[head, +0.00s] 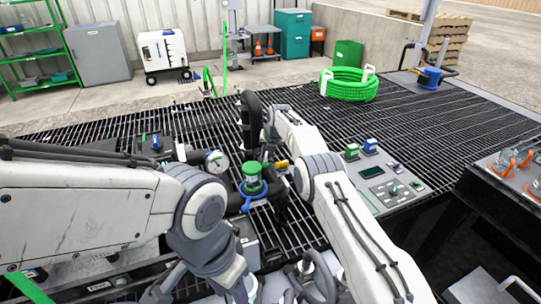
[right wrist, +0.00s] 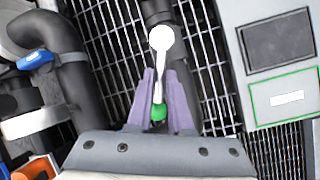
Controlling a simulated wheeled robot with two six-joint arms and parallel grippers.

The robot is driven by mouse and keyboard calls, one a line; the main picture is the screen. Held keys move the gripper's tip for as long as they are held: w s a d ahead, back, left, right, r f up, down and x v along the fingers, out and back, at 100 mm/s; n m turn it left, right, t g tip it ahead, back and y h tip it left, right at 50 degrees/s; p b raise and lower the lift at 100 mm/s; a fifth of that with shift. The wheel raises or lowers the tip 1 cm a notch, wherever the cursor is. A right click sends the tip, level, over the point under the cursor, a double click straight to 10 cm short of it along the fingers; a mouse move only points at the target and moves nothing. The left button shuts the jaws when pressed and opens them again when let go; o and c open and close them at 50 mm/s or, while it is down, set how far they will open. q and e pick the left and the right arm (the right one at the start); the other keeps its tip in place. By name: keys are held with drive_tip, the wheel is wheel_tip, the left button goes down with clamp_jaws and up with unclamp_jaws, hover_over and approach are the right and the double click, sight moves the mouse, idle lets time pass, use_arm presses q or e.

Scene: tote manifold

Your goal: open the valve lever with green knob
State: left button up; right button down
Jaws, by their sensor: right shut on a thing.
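The valve lever (right wrist: 157,80) shows in the right wrist view as a pale bar running down from a round white hub (right wrist: 160,38). Its green knob (right wrist: 158,112) sits low between the purple fingers, partly hidden by them. My right gripper (right wrist: 161,75) is shut on the lever, with one finger on each side of the bar and knob. In the head view my right arm reaches over the pipework and its wrist hides most of the lever. My left arm crosses the lower left of the head view; its gripper is out of frame.
A green-capped fitting with a blue ring (head: 252,178) stands just left of my right wrist, near a round gauge (head: 217,162). A control panel (head: 388,190) lies to the right. A coiled green hose (head: 349,84) rests on the black grating behind.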

idle(0.4)
drive_tip(key=c, duration=0.8)
unclamp_jaws()
drive_tip(key=shift+c, duration=0.2)
drive_tip(key=shift+r, duration=0.1)
drive_tip(key=shift+s+r, duration=0.15)
drive_tip(key=shift+r, duration=0.35)
drive_tip(key=b+v, duration=0.1)
drive_tip(key=v, duration=0.8)
drive_tip(key=shift+s, duration=0.2)
drive_tip(key=shift+d, duration=0.1)
